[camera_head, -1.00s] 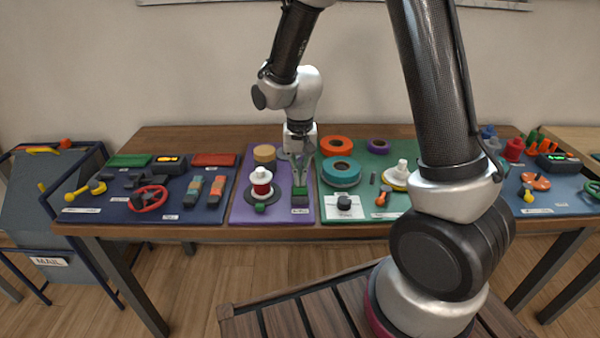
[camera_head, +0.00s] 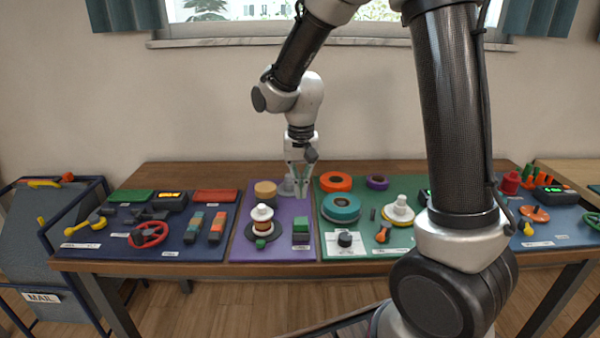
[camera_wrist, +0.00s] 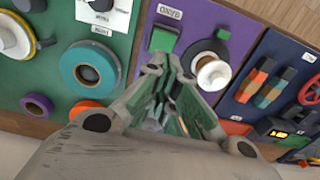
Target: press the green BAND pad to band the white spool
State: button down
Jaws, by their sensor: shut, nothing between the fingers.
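The green BAND pad (camera_head: 300,226) stands on the purple mat (camera_head: 286,208), and in the wrist view it (camera_wrist: 163,38) sits beside the BAND label (camera_wrist: 169,12). The white spool (camera_head: 262,212) stands upright on a dark round base left of the pad; its middle now looks pale with a brownish band low down. It also shows in the wrist view (camera_wrist: 213,74). My gripper (camera_head: 302,194) is shut and empty, above and behind the pad, apart from it. In the wrist view its fingers hide part of the purple mat.
A tan roll (camera_head: 265,188) stands behind the spool. Teal (camera_head: 341,208) and orange (camera_head: 336,181) rolls lie on the green mat to the right. A red wheel (camera_head: 148,234) and colored blocks (camera_head: 217,225) lie on the blue mat to the left.

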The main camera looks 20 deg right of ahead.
jog(key=shift+r, duration=2.35)
jog(key=s+d+r+n+t, duration=0.1)
jog(key=s+d+r, duration=0.2)
jog(key=s, duration=0.4)
jog(key=s+d+r+n+t, duration=0.1)
jog(key=s+d+r+t, duration=0.1)
jog(key=s+d+r, duration=0.2)
jog(key=s+d+r+n+t, duration=0.1)
jog(key=s+d+r, duration=0.2)
jog(key=s+d, duration=0.3)
jog(key=s, duration=0.4)
jog(key=shift+s+d+r+n, duration=0.15)
jog(key=shift+d+r+n, duration=0.05)
jog(key=shift+r+n, duration=0.1)
